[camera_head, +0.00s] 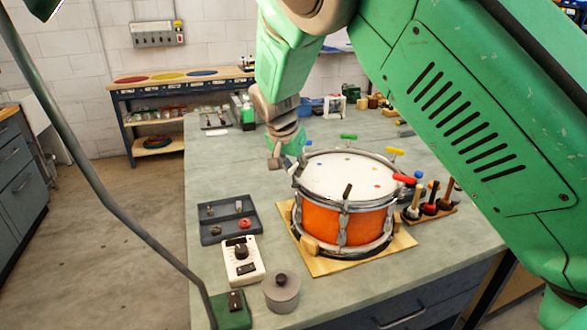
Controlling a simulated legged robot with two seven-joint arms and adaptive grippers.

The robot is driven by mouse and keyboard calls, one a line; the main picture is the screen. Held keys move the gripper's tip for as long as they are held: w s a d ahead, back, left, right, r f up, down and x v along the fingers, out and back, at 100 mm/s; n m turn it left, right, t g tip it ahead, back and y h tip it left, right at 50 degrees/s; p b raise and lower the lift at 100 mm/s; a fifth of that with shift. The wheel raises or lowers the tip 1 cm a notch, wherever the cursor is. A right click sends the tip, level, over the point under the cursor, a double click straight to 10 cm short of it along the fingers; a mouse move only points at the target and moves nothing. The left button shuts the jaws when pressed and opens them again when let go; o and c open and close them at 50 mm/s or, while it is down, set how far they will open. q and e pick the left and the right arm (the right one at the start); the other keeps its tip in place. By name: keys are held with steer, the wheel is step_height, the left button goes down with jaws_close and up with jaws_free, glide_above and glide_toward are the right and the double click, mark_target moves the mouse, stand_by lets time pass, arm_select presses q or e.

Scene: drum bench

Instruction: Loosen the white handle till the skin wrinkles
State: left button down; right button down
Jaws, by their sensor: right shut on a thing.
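An orange drum (322,221) with a pale skin (335,178) and metal hoop stands on a wooden board on the bench. The skin looks smooth; small coloured marks lie on it. My right gripper (288,163) reaches down to the drum's left rim. It is shut on what seems to be the white handle, which its fingers mostly hide. Other handles stand around the rim: green (349,136), yellow (395,150), red (404,178) and black (347,190). My left gripper is out of view.
Left of the drum are a dark tray (228,216) of small parts, a white dial box (243,262) and a grey round container (281,292). A wooden rack (432,212) of tools stands right of the drum. My green arm covers the upper right.

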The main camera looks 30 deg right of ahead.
steer(key=n+p, duration=0.1)
steer(key=n, duration=0.1)
steer(key=n+t+y+p, duration=0.1)
steer(key=n+p, duration=0.1)
steer(key=shift+r+n+p, duration=0.2)
steer(key=shift+n+p, duration=0.1)
steer(key=shift+f+n+t+y+p, duration=0.1)
steer(key=shift+n+t+y+p, duration=0.3)
steer(key=shift+n+p, duration=0.7)
steer(key=shift+n+t+y+p, duration=0.2)
steer(key=shift+n+y+p, duration=0.35)
steer(key=shift+n, duration=0.95)
steer(key=shift+w, duration=0.1)
steer(key=c, duration=1.6)
jaws_free()
steer(key=shift+f, duration=0.1)
